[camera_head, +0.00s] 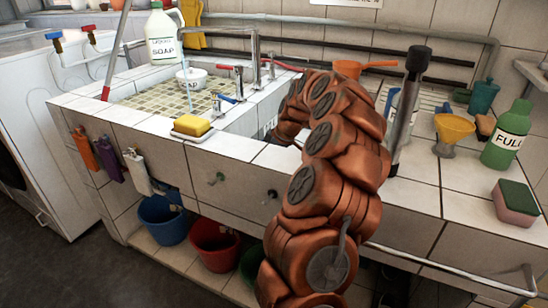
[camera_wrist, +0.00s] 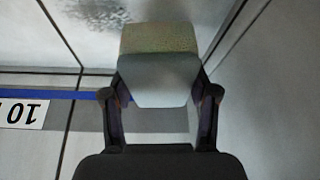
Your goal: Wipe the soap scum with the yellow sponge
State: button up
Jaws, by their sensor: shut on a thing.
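My gripper (camera_wrist: 162,100) is shut on a block with a dull yellow, speckled face and a pale grey-white face; it looks like the yellow sponge (camera_wrist: 160,38). The fingers press on both of its sides. I cannot tell whether the sponge touches the surface. In the head view my arm hides the gripper and sponge.
A yellow block (camera_head: 191,124) lies on a white dish at the basin's front edge. The tiled basin (camera_head: 165,101) holds a white tub (camera_head: 191,80). A green bottle (camera_head: 508,135), yellow funnel (camera_head: 453,129) and pink-green sponge (camera_head: 515,203) stand on the right counter.

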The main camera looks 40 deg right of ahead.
jog(key=shift+r+p, duration=0.35)
jog(key=shift+r, duration=1.2)
